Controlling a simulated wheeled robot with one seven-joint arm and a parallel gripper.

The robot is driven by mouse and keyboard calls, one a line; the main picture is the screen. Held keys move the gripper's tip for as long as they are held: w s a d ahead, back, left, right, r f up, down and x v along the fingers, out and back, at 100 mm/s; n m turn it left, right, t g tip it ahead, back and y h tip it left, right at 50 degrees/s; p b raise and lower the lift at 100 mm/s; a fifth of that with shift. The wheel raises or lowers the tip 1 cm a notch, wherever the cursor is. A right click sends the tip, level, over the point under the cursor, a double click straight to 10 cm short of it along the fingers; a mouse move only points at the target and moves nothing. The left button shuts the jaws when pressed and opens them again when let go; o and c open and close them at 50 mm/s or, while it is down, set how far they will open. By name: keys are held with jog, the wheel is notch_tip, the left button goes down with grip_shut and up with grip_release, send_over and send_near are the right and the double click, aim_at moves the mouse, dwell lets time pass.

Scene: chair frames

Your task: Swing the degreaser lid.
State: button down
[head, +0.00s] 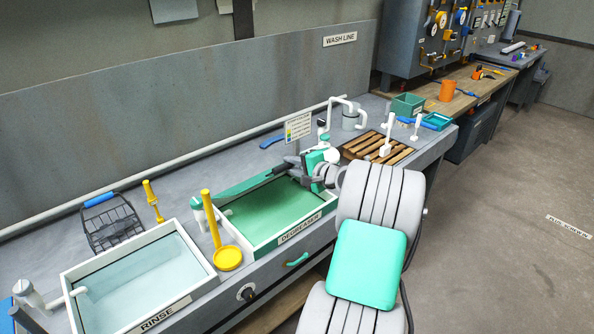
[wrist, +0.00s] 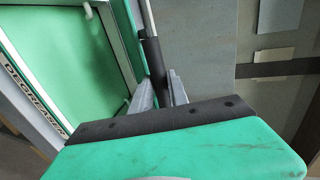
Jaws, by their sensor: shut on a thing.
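The degreaser tank (head: 282,243) is a white-rimmed basin of green liquid with a "DEGREASER" label on its front. Its green lid (head: 236,190) stands raised along the back edge, seen nearly edge-on, so the liquid is uncovered. In the wrist view the lid (wrist: 137,42) shows as a narrow green strip beside the tank rim (wrist: 33,75). My gripper (head: 284,171) is at the lid's right end. In the wrist view my gripper (wrist: 160,84) is shut on the dark grip of the lid handle (wrist: 152,52), on a metal rod.
A rinse tank (head: 140,275) stands at left, with a wire basket (head: 113,225) behind it. A sign (head: 299,127) stands behind the tank. A wooden rack (head: 378,150) is at right.

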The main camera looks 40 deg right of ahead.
jog(key=shift+w+a+r+p, duration=0.1)
jog(key=shift+w+r+p, duration=0.5)
jog(key=shift+w+r, duration=0.5)
jog(key=shift+r, duration=0.15)
